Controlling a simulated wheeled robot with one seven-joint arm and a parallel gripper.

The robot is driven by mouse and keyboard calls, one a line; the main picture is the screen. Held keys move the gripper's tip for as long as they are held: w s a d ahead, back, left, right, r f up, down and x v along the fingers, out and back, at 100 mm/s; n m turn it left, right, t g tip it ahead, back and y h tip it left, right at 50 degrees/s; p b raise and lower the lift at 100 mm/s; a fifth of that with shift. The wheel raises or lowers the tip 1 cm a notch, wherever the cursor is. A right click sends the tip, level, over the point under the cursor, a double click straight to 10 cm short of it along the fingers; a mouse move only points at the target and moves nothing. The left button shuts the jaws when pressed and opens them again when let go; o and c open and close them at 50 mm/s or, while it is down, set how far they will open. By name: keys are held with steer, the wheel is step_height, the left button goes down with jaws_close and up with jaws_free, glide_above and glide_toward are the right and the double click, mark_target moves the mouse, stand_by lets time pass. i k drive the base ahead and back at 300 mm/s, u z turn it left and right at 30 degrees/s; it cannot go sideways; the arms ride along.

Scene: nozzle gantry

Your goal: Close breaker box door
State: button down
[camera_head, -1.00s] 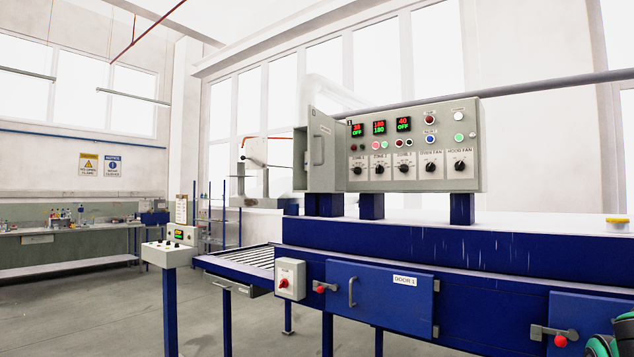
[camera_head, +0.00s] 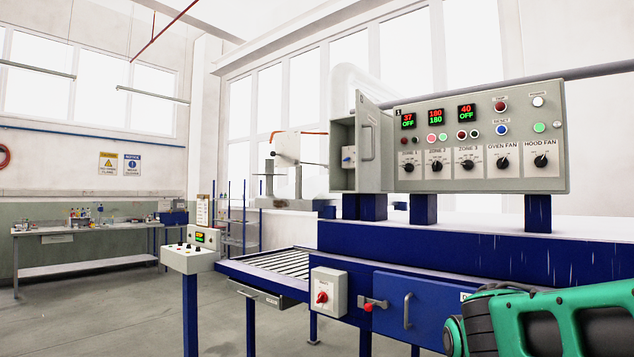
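The breaker box (camera_head: 343,150) is the grey compartment at the left end of the control panel. Its grey door (camera_head: 374,150) stands open, swung out toward me at the side nearest the panel face. A vertical handle (camera_head: 367,142) is on the door. Through the opening, a small light-coloured switch unit (camera_head: 348,157) shows inside. A green and black part of my arm fills the lower right corner, below and to the right of the box. My gripper's fingers are not in view.
The control panel (camera_head: 440,182) with knobs, buttons and displays is right of the door. Below it is the blue oven body (camera_head: 395,238) with a red-knobbed latch (camera_head: 370,304). A roller conveyor (camera_head: 282,263) extends left. Open floor (camera_head: 120,310) lies at the lower left.

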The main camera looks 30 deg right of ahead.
mark_target(367, 135)
steer(key=z, duration=0.15)
steer(key=i, duration=1.2)
steer(key=z, duration=0.35)
